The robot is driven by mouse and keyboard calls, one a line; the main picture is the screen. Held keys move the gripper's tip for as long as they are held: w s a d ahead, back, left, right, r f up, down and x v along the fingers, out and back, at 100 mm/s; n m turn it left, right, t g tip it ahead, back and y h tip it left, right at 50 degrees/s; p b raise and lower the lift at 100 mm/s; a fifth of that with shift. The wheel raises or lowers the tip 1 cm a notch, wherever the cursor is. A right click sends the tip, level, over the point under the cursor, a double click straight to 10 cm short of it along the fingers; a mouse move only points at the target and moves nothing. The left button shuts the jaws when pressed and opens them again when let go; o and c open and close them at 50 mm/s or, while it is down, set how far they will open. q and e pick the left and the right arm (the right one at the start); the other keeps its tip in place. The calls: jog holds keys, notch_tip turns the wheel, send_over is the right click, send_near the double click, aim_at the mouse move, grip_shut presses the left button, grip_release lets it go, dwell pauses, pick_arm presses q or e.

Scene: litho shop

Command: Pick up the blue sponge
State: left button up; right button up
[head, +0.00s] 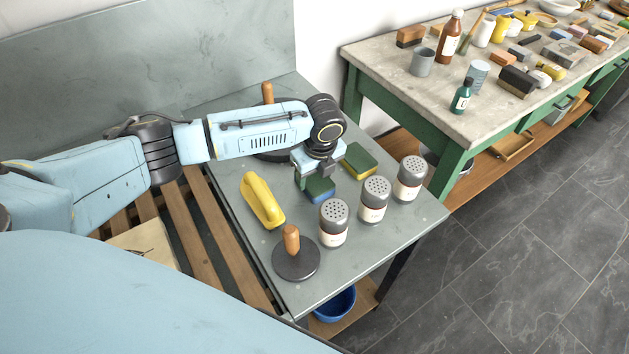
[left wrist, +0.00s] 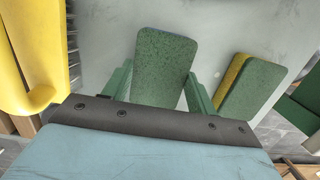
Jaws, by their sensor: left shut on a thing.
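The blue sponge (head: 319,195), with a green scouring top, is at the grey table's middle right, below my left gripper (head: 318,179). In the left wrist view its green face (left wrist: 163,66) lies between the two green fingers of the gripper (left wrist: 158,90). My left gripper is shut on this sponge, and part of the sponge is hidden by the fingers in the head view. I cannot tell whether it is clear of the table. My right gripper is not in view.
A green-topped yellow sponge (head: 359,160) lies just beyond. A yellow-handled brush (head: 262,200) lies to the left. Three shakers (head: 334,222) (head: 374,200) (head: 410,179) stand along the right side. A round wooden-knobbed disc (head: 296,259) stands in front. A cluttered workbench (head: 450,116) is behind right.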

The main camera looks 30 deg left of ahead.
aim_at(315, 179)
pick_arm(q)
notch_tip(315, 179, up, 10)
jog(key=p, duration=0.1)
dwell(0.4)
jog(key=o, duration=0.4)
jog(key=shift+c, duration=0.2)
jog(key=c, duration=0.3)
